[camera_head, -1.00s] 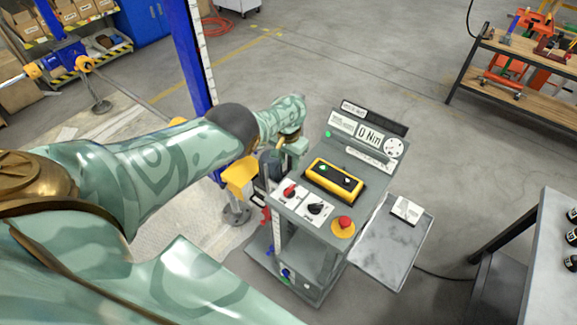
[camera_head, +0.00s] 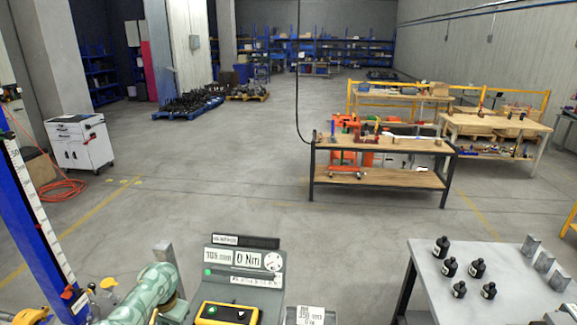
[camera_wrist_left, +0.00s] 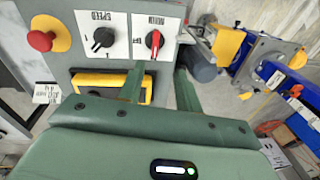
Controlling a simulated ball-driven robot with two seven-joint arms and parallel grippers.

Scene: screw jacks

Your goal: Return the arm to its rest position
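My left arm (camera_head: 150,292) shows at the bottom left of the head view, beside the grey control console (camera_head: 240,272), whose display reads 0 Nm. In the left wrist view my left gripper (camera_wrist_left: 161,85) has its two green fingers apart with nothing between them. The fingers point toward the console face, near the red-pointer knob (camera_wrist_left: 155,40), the black speed knob (camera_wrist_left: 103,40) and the yellow-framed box (camera_wrist_left: 100,82). I cannot tell whether they touch the console. My right arm and gripper are in neither view.
A blue column (camera_head: 32,225) with a scale stands left of my arm. A grey table (camera_head: 480,262) with several black bottles (camera_head: 441,246) is at right. A red emergency button (camera_wrist_left: 41,41) is on the console. Open floor (camera_head: 230,170) lies beyond, before a workbench (camera_head: 385,152).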

